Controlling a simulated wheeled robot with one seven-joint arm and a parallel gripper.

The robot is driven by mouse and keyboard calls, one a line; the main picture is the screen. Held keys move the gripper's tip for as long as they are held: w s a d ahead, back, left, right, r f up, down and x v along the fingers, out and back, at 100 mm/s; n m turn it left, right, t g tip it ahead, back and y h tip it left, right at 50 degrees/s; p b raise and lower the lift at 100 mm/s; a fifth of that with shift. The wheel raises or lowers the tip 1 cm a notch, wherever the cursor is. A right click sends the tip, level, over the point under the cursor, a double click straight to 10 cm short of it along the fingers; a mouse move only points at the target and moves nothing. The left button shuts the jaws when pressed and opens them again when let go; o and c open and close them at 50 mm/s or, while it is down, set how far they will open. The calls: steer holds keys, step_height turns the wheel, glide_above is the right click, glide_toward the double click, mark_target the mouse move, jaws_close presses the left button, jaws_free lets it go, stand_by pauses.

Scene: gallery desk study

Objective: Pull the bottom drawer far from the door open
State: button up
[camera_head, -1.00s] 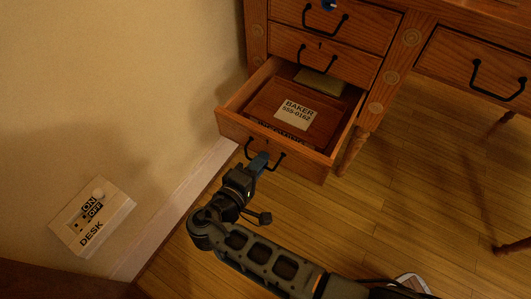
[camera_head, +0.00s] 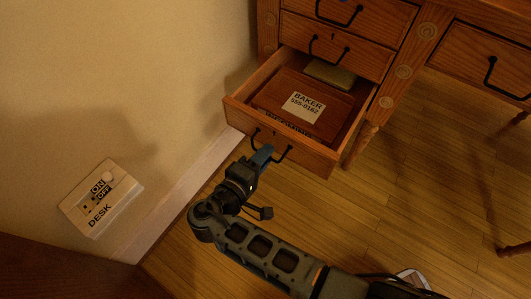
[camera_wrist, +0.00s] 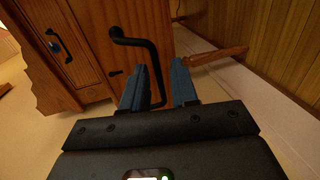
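The lower left drawer (camera_head: 303,155) of the wooden desk stands pulled out, its inside showing from above. Its black bar handle (camera_head: 287,154) is on the front; in the wrist view the handle (camera_wrist: 137,42) runs down toward the fingers. My gripper (camera_head: 268,149) is at this handle. In the wrist view its two blue fingers (camera_wrist: 159,80) are apart, with part of the handle showing between them and room beside it. Whether a finger touches the bar I cannot tell. In the drawer lie a brown box with a white BAKER label (camera_head: 307,106) and a yellowish item (camera_head: 330,74).
Closed drawers (camera_head: 330,45) are above the open one, and another (camera_head: 490,65) is at the right. The wall with a DESK on/off switch box (camera_head: 101,198) is close on the left.

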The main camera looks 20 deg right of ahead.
steer(key=p+v, duration=0.1)
steer(key=v, duration=0.5)
steer(key=shift+s+a, duration=0.3)
steer(key=s+d+f+n+g+y, duration=0.1)
steer(key=s+d+f+y, duration=0.2)
steer(key=s+f, duration=0.3)
steer(key=s+d+f+g+y, duration=0.1)
steer(key=s+d+f+y, duration=0.25)
steer(key=s+f, duration=0.2)
steer(key=s+d+r+m+y, duration=0.25)
steer(key=s+y, duration=0.35)
steer(key=s, duration=0.5)
steer(key=s+d+r+m+t, duration=0.2)
steer(key=s+r+t, duration=0.1)
steer(key=r, duration=0.7)
steer(key=s+d+r+m+t, duration=0.2)
steer(key=r, duration=0.7)
steer(key=s+d+r+m+t, duration=0.2)
steer(key=s+r+t, duration=0.1)
steer(key=r, duration=0.7)
step_height(320, 180, up, 26)
steer(key=p, duration=2.6)
steer(key=shift+w, duration=0.15)
